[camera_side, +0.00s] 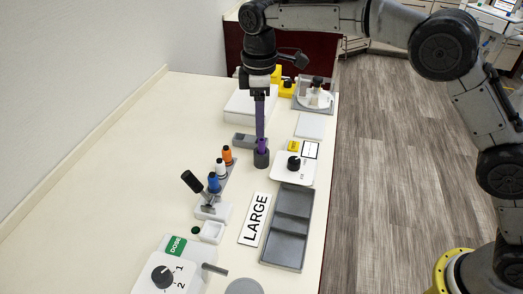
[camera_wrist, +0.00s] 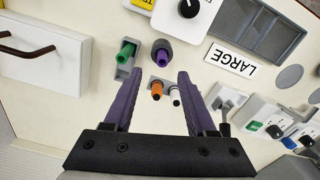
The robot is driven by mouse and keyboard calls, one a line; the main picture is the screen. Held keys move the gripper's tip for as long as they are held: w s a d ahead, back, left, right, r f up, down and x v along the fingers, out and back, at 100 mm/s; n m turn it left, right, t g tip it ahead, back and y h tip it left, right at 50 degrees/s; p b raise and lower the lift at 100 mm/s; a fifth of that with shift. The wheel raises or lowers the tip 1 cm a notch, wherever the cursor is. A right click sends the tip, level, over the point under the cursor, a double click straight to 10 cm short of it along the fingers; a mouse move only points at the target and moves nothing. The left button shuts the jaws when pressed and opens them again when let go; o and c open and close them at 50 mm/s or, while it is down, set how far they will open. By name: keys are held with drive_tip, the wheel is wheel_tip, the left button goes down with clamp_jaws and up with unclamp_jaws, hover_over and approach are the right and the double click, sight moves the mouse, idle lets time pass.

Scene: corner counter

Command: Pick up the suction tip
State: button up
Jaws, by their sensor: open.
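My gripper (camera_side: 260,135) points down over the counter with its purple fingers apart. In the wrist view my gripper (camera_wrist: 159,76) is open, with nothing held between the fingers. A purple tip (camera_wrist: 161,46) in a dark round holder (camera_side: 261,159) stands just beyond the fingertips; it is partly hidden by them in the side view. A green tip (camera_wrist: 127,50) sits in a grey block (camera_side: 243,140) beside it. I cannot tell which one is the suction tip.
A white dial unit (camera_side: 307,172), a grey tray (camera_side: 289,222) and a LARGE card (camera_side: 254,220) lie along the right side. A DOSE box (camera_side: 170,274) is in front. A white box (camera_side: 247,107) stands behind. The counter's left side is clear.

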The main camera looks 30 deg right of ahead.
sight(262, 140)
drive_tip(key=shift+s+d+f, duration=0.1)
drive_tip(key=shift+s+f, duration=0.05)
drive_tip(key=shift+f, duration=1.45)
drive_tip(key=shift+s+f, duration=0.1)
drive_tip(key=shift+f, duration=1.5)
clamp_jaws()
